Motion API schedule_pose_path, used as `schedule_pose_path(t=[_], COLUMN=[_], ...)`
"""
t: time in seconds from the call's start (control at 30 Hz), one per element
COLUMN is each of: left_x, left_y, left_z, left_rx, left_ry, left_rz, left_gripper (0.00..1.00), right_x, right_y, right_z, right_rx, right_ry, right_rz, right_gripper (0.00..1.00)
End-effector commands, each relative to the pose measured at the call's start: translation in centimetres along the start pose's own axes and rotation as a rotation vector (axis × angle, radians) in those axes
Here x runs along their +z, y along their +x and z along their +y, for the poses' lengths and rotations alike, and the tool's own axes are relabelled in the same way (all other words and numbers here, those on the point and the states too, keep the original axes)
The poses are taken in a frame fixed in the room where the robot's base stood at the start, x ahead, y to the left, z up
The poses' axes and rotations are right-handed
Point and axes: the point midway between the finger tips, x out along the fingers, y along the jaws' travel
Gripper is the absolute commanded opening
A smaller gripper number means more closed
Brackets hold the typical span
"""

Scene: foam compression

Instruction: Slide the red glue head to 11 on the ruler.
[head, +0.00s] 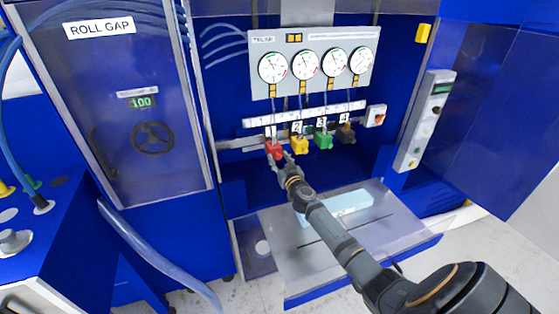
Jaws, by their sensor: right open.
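The red glue head (274,149) hangs on the rail at the far left of the row, under the tag 1. The white ruler (305,114) runs just above the glue heads; its small numbers are too small to read. My right gripper (284,158) is close to the red glue head, at its lower right. It is open, and its fingers are small and partly blurred against the red head, so I cannot tell whether they touch it. My left gripper is not in view.
Yellow (299,145), green (323,140) and dark (346,134) glue heads sit to the right on the same rail. Gauges on a grey panel (316,62) are above. A pale blue foam block (352,203) lies on the grey table (372,252) below, beneath my right arm.

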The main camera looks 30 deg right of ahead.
Motion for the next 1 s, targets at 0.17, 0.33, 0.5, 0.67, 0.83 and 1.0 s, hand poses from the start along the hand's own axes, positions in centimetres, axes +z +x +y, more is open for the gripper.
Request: schedule_pose_path(t=[0.17, 0.33, 0.5, 0.67, 0.83, 1.0], left_x=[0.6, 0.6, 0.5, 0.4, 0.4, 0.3], left_y=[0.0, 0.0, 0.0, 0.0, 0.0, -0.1], left_z=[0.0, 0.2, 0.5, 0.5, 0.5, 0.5], left_rx=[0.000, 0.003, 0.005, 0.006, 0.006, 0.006], left_ry=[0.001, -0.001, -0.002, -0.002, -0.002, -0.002], left_rz=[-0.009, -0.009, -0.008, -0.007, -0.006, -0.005], left_gripper=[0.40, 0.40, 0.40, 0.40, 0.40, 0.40], right_x=[0.0, 0.0, 0.0, 0.0, 0.0, 0.0], right_y=[0.0, 0.0, -0.1, -0.1, 0.0, -0.1], right_z=[0.0, 0.0, 0.0, 0.0, 1.9, 3.5], right_rx=[0.000, 0.000, 0.000, 0.000, 0.001, 0.001], right_ry=[0.000, 0.000, 0.000, 0.000, -0.006, -0.002], right_rz=[0.000, 0.000, 0.000, 0.000, 0.001, -0.001], right_gripper=[0.29, 0.06, 0.00, 0.00, 0.00, 0.00])
